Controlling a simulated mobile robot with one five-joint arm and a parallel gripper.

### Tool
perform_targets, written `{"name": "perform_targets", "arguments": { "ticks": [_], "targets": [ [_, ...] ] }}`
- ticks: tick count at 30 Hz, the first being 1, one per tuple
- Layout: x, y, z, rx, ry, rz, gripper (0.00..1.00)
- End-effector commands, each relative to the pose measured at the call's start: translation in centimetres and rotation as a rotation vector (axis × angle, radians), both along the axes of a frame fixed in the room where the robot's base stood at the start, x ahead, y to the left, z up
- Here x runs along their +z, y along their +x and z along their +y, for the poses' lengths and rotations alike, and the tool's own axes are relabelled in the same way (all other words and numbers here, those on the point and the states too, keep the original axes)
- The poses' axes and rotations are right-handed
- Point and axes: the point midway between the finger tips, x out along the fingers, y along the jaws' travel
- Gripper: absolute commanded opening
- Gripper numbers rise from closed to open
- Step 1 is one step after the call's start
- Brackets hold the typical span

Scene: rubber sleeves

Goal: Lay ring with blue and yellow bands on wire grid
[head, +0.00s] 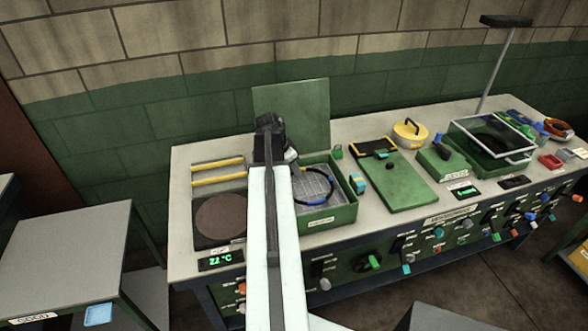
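A dark ring with blue bands (318,201) shows at the open green box (345,208); a yellow band is too small to make out. The ring overlaps the pale wire grid (322,178) inside the box in the head view. I cannot tell whether the ring rests on the grid or hangs above it. My gripper (291,156) is at the box's left rear, close to the ring's upper left edge. Its fingers are small and dark, so I cannot tell whether they are open or shut on the ring. My arm hides the box's left side.
The box's green lid (296,110) stands upright behind it. A dark round plate (221,216) and yellow bars (218,170) lie to the left. A green board (398,182), a yellow round lidded thing (410,133) and a clear-topped green box (490,140) stand right.

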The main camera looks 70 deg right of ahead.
Motion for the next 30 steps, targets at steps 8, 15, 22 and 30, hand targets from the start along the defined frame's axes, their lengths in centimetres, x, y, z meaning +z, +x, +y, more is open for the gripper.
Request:
{"name": "perform_targets", "arguments": {
  "ticks": [8, 15, 22, 30],
  "targets": [
    [0.1, 0.0, 0.0, -0.001, 0.0, 0.0, 0.31],
    [2.2, 0.2, 0.4, -0.001, 0.0, 0.0, 0.31],
    [7.2, 1.2, 2.0, 0.0, 0.0, 0.0, 0.31],
    [11.5, 2.3, 3.6, -0.001, 0.0, 0.0, 0.31]
  ]
}}
